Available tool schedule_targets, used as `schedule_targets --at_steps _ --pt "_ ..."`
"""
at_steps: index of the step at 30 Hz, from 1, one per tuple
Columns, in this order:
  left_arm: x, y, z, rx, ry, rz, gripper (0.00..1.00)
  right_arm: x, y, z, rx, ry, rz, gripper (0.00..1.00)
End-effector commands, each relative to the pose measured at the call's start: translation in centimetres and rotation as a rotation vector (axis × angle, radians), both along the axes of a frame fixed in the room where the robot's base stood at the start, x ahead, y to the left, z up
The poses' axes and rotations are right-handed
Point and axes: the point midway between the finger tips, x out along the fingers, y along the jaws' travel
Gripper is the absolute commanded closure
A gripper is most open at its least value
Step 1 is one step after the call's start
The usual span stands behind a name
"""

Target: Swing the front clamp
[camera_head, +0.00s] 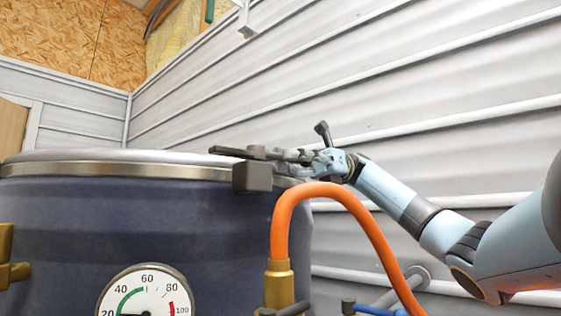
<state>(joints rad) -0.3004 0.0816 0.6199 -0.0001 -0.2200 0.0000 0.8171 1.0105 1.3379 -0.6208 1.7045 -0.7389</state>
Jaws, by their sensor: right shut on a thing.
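The front clamp (238,153) is a dark grey bar lying nearly level over the right part of the metal rim of a dark blue vessel (120,215). Its dark block (252,177) sits against the rim's outer side. My right gripper (312,158) comes in from the right and is shut on the clamp at the bar's right end. The fingertips are small and partly blend with the clamp, so the exact contact is hard to see. My left gripper is not in view.
A round dial gauge (147,293) is on the vessel's front. An orange hose (337,190) arches up from a brass fitting (279,285) just below my right arm. A brass part (10,258) sits at the left. A corrugated wall (420,70) stands behind my arm.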

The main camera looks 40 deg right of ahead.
Motion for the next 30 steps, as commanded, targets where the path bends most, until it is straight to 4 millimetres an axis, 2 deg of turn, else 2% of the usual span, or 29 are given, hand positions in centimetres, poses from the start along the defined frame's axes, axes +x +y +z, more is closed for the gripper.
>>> schedule_targets --at_steps 11,12,17,30 --pt "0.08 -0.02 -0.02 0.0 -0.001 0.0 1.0 0.14 -0.14 -0.08 0.0 0.003 -0.006 1.0" --pt "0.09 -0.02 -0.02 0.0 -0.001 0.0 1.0 0.14 -0.13 -0.08 0.0 0.003 -0.006 0.83" --pt "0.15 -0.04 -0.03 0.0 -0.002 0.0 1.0 0.14 -0.12 -0.09 0.001 0.003 -0.006 0.64" --pt "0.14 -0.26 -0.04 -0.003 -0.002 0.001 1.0 0.09 -0.09 -0.1 0.001 0.003 -0.003 0.64"
